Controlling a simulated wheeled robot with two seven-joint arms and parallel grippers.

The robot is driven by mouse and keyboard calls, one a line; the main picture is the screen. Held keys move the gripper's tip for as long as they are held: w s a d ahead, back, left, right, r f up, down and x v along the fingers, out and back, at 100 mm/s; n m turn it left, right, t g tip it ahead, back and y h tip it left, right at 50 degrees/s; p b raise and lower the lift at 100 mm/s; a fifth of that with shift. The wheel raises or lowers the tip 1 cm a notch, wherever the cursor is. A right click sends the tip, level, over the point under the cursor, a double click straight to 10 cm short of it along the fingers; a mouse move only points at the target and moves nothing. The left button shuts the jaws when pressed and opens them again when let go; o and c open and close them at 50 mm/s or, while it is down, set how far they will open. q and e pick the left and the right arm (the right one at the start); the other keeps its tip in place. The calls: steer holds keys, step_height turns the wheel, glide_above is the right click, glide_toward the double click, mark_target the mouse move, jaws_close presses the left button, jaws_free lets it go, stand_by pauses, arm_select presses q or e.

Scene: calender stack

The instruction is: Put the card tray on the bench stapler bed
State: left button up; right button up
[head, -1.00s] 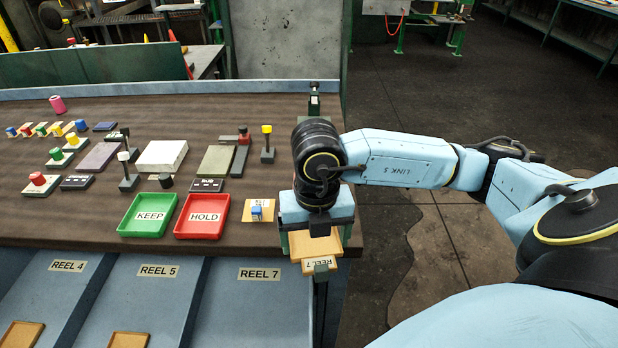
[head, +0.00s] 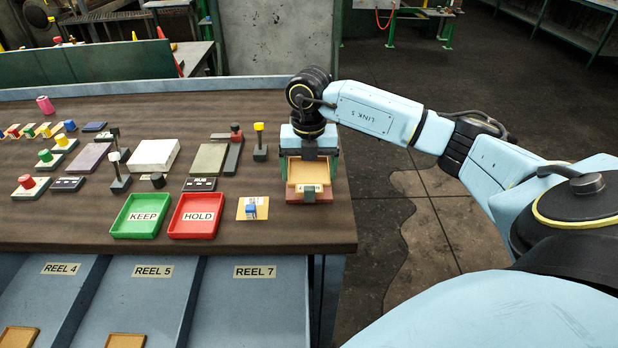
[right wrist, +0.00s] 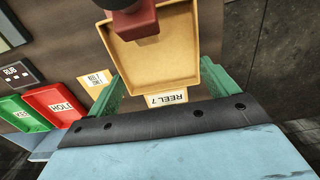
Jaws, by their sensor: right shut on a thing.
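The card tray (head: 307,173) is shallow and tan, with a REEL 7 label (right wrist: 167,98) on its near end in the right wrist view. My right gripper (head: 308,168) is shut on it, with a green finger at each side. The tray is over the right end of the bench. A dark red block (right wrist: 137,22), which looks like the stapler's head, overlaps the tray's far end in the right wrist view. The stapler bed is hidden by the tray and gripper; I cannot tell whether the tray touches it. My left gripper is not in view.
Left of the tray are a small card with a blue block (head: 251,209), the red HOLD tray (head: 198,230) and the green KEEP tray (head: 140,228). A yellow-topped post (head: 259,145) stands close left of my gripper. The bench's right edge is near.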

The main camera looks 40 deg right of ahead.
mark_target(309, 177)
steer(key=shift+w+d, duration=0.2)
steer(key=shift+w, duration=0.05)
steer(key=shift+f, duration=1.75)
steer(key=shift+f, duration=0.1)
steer(key=o, duration=0.8)
